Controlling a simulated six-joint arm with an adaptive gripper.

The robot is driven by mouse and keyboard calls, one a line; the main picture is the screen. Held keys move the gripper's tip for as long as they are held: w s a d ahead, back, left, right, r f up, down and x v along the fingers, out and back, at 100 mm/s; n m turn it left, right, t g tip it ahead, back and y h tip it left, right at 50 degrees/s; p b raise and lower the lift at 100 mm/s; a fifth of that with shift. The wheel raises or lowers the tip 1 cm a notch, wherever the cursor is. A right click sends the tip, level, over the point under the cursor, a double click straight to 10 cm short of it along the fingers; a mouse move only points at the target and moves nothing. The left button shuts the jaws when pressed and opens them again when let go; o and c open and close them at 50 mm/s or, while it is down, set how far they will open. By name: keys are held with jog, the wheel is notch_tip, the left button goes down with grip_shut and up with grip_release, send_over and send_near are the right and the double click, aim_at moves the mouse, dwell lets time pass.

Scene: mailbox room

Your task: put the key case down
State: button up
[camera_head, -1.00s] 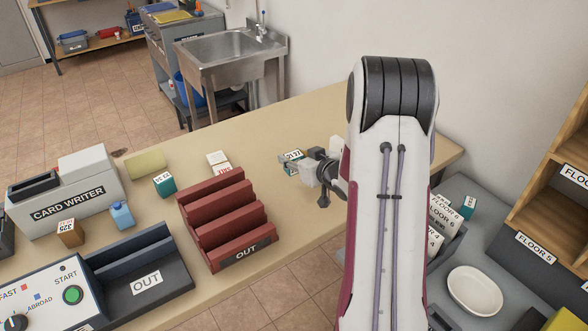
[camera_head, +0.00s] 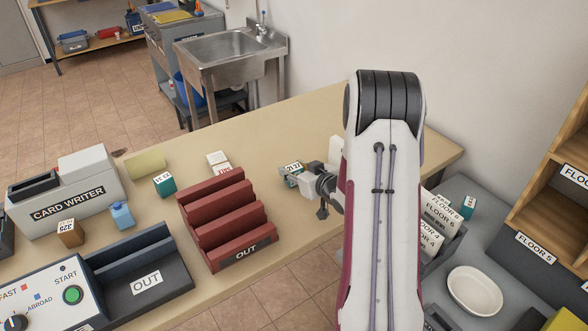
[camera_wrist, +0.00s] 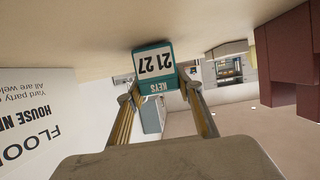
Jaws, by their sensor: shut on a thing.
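The key case (camera_head: 292,171) is a small teal box with a white label reading 21 27. It is at the tips of my gripper (camera_head: 308,181), over the right part of the tan table (camera_head: 310,128). In the wrist view the key case (camera_wrist: 154,64) sits between the two fingertips (camera_wrist: 160,92), with its KEYS side facing the camera. The gripper is shut on it. It is very low at the table top; I cannot tell whether its underside touches. My arm hides part of the table to the right.
The dark red OUT rack (camera_head: 228,220) stands left of the key case. A grey bin with FLOOR cards (camera_head: 440,212) is at the right. The table behind the key case is clear.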

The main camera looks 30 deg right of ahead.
aim_at(296, 172)
jog(key=shift+f, duration=0.2)
jog(key=o, duration=1.2)
jog(key=shift+c, duration=0.2)
jog(key=shift+s, duration=0.15)
jog(key=shift+a+v, duration=0.1)
jog(key=shift+v, duration=1.8)
jog(key=shift+a+v, duration=0.15)
jog(key=shift+v, duration=1.75)
jog(key=shift+r, duration=0.1)
